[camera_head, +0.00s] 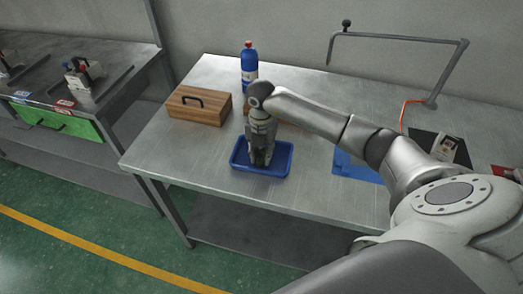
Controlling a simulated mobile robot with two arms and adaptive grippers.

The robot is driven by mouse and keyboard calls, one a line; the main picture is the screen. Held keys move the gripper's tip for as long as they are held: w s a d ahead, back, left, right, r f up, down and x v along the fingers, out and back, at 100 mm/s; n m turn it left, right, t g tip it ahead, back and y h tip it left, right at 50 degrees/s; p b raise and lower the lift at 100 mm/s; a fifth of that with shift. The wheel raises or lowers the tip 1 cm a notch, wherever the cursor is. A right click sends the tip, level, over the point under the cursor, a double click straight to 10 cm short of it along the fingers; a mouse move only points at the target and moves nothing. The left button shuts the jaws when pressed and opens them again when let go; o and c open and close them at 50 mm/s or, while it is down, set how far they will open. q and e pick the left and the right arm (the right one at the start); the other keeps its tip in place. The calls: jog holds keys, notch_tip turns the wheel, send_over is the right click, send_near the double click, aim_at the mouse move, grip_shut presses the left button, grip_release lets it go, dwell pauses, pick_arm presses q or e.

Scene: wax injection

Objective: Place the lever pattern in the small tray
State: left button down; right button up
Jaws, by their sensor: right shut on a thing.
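The small blue tray (241,163) sits near the front edge of the metal table. My right gripper (258,158) points down over the tray. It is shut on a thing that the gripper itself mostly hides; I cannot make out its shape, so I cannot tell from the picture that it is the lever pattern. I cannot tell whether the held thing touches the tray floor. My left gripper is not in view.
A wooden box with a handle (213,107) and a blue bottle with a red cap (249,66) stand behind the tray. A blue mat (355,170) lies to the right. A metal frame (398,38) rises at the back right. The table's front left is clear.

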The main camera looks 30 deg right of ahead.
jog(key=shift+f, duration=0.2)
jog(key=shift+f, duration=0.2)
jog(key=o, duration=0.9)
jog(key=shift+r, duration=0.1)
jog(key=shift+c, duration=0.2)
jog(key=shift+r, duration=0.1)
